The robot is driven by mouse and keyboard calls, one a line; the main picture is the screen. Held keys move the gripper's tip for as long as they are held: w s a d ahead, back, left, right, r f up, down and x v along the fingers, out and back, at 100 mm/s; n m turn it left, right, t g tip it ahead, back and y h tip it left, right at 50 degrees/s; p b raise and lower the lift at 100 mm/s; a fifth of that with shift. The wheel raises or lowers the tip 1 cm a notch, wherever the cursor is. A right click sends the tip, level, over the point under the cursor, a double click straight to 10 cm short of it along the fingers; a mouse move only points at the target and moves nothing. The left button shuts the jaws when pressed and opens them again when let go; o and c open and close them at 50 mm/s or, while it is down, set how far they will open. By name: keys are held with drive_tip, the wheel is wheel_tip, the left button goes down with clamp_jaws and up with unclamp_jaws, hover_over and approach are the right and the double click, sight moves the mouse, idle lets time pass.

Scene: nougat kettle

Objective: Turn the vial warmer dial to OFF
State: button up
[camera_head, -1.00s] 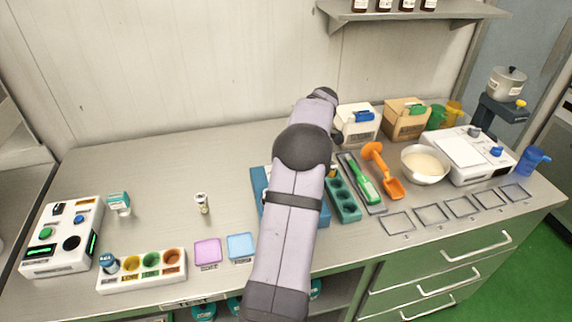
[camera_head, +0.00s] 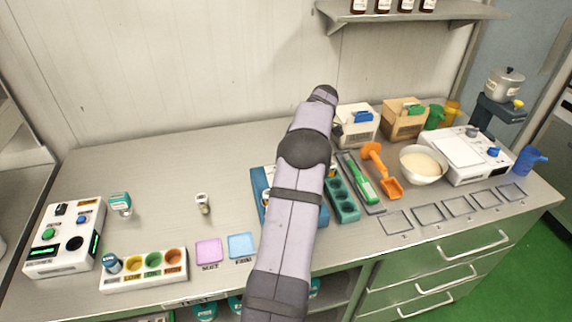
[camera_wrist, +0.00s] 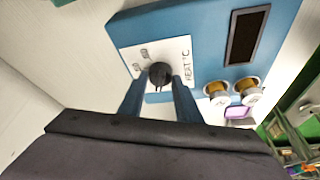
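The blue vial warmer (camera_head: 259,183) stands on the bench, largely hidden behind my arm in the head view. In the wrist view the warmer (camera_wrist: 205,35) shows a white panel (camera_wrist: 178,48) marked HEAT °C with small labels to its left. The black dial (camera_wrist: 159,72) sits on this panel; its pointer setting is too small to read. My gripper (camera_wrist: 161,82) has its two blue fingers apart, one on each side of the dial. Whether they press on it is unclear. My gripper is hidden in the head view.
Two amber vials (camera_wrist: 216,90) (camera_wrist: 247,91) stand in the warmer to the right of the dial. A dark display (camera_wrist: 246,36) is beyond them.

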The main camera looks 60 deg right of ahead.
drive_tip(key=o, duration=0.3)
drive_tip(key=shift+r, duration=0.1)
drive_tip(key=shift+b+v, duration=0.6)
drive_tip(key=shift+v, duration=3)
